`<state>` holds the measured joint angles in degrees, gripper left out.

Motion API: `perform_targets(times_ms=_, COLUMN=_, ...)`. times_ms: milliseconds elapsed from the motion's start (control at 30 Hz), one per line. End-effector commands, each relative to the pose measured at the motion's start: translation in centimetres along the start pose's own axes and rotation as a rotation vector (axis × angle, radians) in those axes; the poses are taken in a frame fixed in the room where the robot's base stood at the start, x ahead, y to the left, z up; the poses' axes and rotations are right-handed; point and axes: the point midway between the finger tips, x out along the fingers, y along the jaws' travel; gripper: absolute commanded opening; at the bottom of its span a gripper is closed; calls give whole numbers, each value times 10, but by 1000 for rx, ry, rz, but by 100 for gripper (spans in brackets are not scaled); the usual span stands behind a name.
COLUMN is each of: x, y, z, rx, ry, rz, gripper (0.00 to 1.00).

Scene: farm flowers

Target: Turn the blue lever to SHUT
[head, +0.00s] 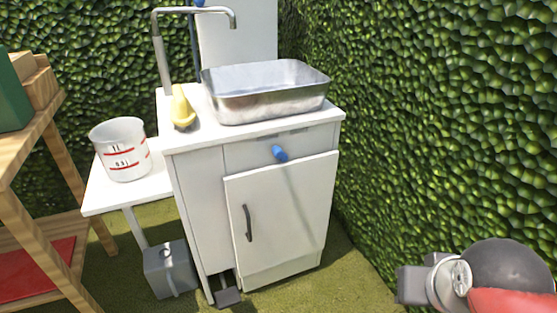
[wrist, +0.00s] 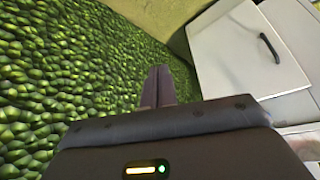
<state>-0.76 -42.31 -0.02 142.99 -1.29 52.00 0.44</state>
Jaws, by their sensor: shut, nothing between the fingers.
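A second blue piece (head: 199,3) shows at the top edge behind the tap, partly cut off. My gripper (wrist: 158,85) shows in the wrist view with its fingers together and empty, beside the hedge and left of the cabinet door. The blue lever is not visible in the wrist view. In the head view only part of my arm shows at the lower right, well apart from the cabinet.
A metal basin (head: 265,105), a tap (head: 165,50) and a yellow object (head: 182,108) are on the cabinet top. A white measuring bucket (head: 121,160) stands on a side table. The door (head: 285,220) has a dark handle (head: 248,223). A hedge (head: 450,120) borders the right side.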

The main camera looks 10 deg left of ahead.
Motion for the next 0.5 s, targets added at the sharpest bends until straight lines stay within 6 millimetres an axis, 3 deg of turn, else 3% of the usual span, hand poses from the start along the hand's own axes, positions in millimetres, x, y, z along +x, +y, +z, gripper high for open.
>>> perform_targets(times_ms=267, x=47, y=12, z=-2, rx=-314, ry=-207, rz=220, gripper=0)
perform_targets(times_ms=400, x=71, y=13, z=-26, rx=-551, ry=-271, rz=431, gripper=0)
perform_targets(times_ms=500, x=86, y=2, z=-52, rx=-720, ry=-262, rz=594, gripper=0)
